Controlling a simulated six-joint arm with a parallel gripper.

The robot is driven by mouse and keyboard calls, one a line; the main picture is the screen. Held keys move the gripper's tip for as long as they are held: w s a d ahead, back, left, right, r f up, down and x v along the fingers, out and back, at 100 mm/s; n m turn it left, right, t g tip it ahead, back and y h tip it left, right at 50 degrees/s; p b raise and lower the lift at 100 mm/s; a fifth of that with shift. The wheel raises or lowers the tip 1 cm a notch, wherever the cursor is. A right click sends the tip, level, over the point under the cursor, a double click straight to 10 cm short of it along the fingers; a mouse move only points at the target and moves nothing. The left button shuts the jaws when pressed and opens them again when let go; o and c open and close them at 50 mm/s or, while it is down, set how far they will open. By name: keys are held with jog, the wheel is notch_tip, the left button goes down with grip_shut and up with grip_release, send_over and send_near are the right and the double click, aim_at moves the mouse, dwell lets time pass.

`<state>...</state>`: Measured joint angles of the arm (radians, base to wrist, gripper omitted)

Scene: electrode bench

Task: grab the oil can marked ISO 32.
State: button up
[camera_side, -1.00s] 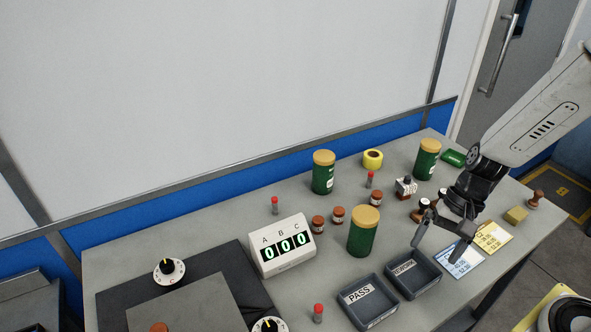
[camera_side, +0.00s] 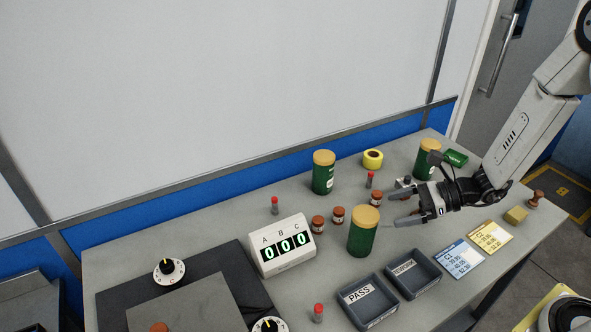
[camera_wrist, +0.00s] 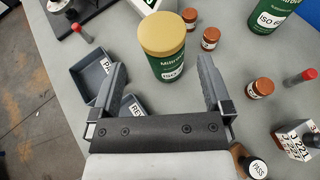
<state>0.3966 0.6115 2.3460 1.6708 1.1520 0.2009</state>
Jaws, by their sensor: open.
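Three green cans with gold lids stand on the bench. The near can (camera_side: 362,238) is just left of my gripper (camera_side: 397,207) in the side view. In the wrist view this can (camera_wrist: 170,62) stands upright ahead of my open gripper (camera_wrist: 162,70), between the lines of the two fingers and apart from them. Its label starts with ISO, but I cannot read the number. The back-left can (camera_side: 323,178) also shows at the wrist view's top right (camera_wrist: 268,14); its label reads ISO 6 and is cut off.
A counter box (camera_side: 284,246) is left of the near can. The PASS tray (camera_side: 368,302) and another tray (camera_side: 420,272) lie in front. Small brown jars (camera_side: 338,214) stand close behind. A yellow roll (camera_side: 373,158) and cards (camera_side: 460,259) lie farther off.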

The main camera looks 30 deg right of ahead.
aim_at(373, 214)
jog(key=shift+x, duration=1.3)
jog(key=shift+w, duration=0.1)
jog(key=shift+x, duration=2.55)
grip_shut()
